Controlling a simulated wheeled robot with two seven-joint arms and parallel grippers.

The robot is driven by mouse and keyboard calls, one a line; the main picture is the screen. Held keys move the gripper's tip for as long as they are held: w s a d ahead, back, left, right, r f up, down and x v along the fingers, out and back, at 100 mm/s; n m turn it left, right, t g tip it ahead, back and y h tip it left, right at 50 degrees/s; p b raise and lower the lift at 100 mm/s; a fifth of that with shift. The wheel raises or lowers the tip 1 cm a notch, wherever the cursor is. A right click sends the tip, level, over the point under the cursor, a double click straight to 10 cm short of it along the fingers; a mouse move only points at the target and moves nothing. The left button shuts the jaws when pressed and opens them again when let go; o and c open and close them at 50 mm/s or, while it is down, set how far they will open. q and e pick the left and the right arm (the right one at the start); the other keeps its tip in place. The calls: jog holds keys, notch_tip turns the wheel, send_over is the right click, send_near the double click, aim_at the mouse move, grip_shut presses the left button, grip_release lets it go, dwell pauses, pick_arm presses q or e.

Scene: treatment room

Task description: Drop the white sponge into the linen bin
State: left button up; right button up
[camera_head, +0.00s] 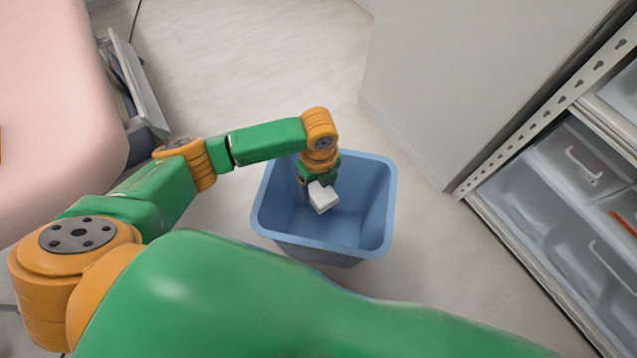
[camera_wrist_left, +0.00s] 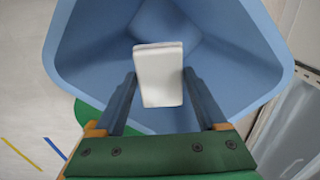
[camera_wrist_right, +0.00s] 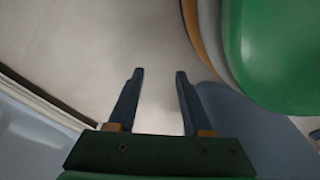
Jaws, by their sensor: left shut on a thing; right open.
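The white sponge (camera_head: 323,198) is a small pale block held over the blue linen bin (camera_head: 378,205). My left gripper (camera_head: 309,179) is shut on the sponge and points down within the bin's opening. In the left wrist view, the sponge (camera_wrist_left: 158,78) sits between the two fingers of the left gripper (camera_wrist_left: 160,76), with the bin's blue walls (camera_wrist_left: 85,50) around and below it. My right gripper (camera_wrist_right: 160,74) shows only in the right wrist view, open and empty above the floor.
A pink padded couch (camera_head: 60,110) is at the left. A white cabinet side (camera_head: 480,80) stands behind the bin at right. A metal rack with clear drawers (camera_head: 575,165) is at the far right. Pale floor (camera_head: 255,60) behind the bin is clear.

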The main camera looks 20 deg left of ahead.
aim_at(319, 189)
pick_arm(q)
jog(key=shift+f, duration=0.45)
pick_arm(e)
jog(key=shift+w+a, duration=0.45)
pick_arm(q)
jog(key=o, duration=1.3)
jog(key=shift+r, duration=0.25)
notch_tip(319, 189, up, 7)
jog(key=p, duration=0.3)
jog(key=shift+f, duration=0.1)
pick_arm(e)
jog(key=s+d, duration=0.2)
jog(key=s, duration=0.1)
jog(key=shift+d+r, duration=0.25)
jog(key=shift+r, duration=0.05)
pick_arm(q)
jog(key=shift+f, duration=0.1)
